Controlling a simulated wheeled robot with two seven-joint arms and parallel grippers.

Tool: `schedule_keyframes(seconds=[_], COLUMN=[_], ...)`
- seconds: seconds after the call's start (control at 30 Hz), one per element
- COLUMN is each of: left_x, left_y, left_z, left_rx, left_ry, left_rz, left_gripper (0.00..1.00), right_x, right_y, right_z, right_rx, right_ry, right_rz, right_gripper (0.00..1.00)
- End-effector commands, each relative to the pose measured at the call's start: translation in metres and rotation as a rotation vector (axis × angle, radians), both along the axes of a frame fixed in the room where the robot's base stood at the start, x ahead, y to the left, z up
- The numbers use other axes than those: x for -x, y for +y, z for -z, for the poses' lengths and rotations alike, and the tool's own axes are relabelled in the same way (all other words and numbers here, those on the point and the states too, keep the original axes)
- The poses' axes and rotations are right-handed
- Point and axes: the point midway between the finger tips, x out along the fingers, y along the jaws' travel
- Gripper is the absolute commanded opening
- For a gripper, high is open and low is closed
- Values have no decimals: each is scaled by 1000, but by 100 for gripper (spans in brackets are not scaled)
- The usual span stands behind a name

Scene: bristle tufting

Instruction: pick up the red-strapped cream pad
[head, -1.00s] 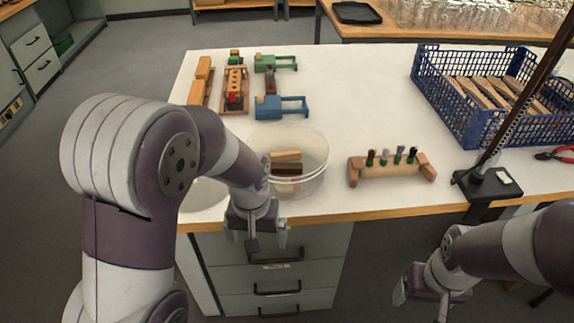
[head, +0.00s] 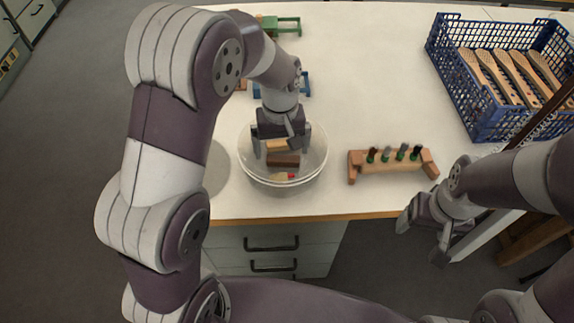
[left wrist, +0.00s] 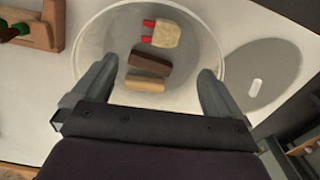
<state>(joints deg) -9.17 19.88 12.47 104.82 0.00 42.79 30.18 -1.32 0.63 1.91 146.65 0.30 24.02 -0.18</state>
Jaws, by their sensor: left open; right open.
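The red-strapped cream pad (left wrist: 167,33) lies in a clear round bowl (left wrist: 95,35), its two red straps pointing left in the left wrist view. In the head view only a small part of the pad (head: 281,177) shows near the bowl's front. A dark brown block (left wrist: 148,64) and a tan block (left wrist: 145,84) lie beside it in the bowl. My left gripper (head: 281,147) is open and empty over the bowl, its fingers either side of the blocks in view; the pad lies beyond the fingertips in the left wrist view (left wrist: 158,72). My right gripper (head: 420,241) is open and empty off the table's front edge.
A wooden holder (head: 390,167) with several dark tufts stands right of the bowl. A blue crate (head: 483,122) of wooden brush bodies is at the back right. Green and blue clamps (head: 288,24) lie behind the left arm. The table middle (head: 365,90) is clear.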

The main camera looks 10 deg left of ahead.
Motion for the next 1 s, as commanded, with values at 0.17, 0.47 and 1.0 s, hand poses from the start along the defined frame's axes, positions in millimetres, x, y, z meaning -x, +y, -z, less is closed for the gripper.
schedule_keyframes(seconds=[0.17, 0.47, 1.0], left_x=[2, 4, 3], left_y=[0, -5, -6], left_z=[43, 87, 112], left_rx=[-2, -1, 0], left_ry=[7, 7, 0], left_rz=[0, 1, 1], left_gripper=[100, 100, 54], right_x=[0, 0, 0], right_y=[0, 0, 0], right_z=[3, 2, 2], right_rx=[0, 0, 0], right_ry=[1, 0, 0], right_rz=[0, 0, 0], right_gripper=[78, 78, 78])
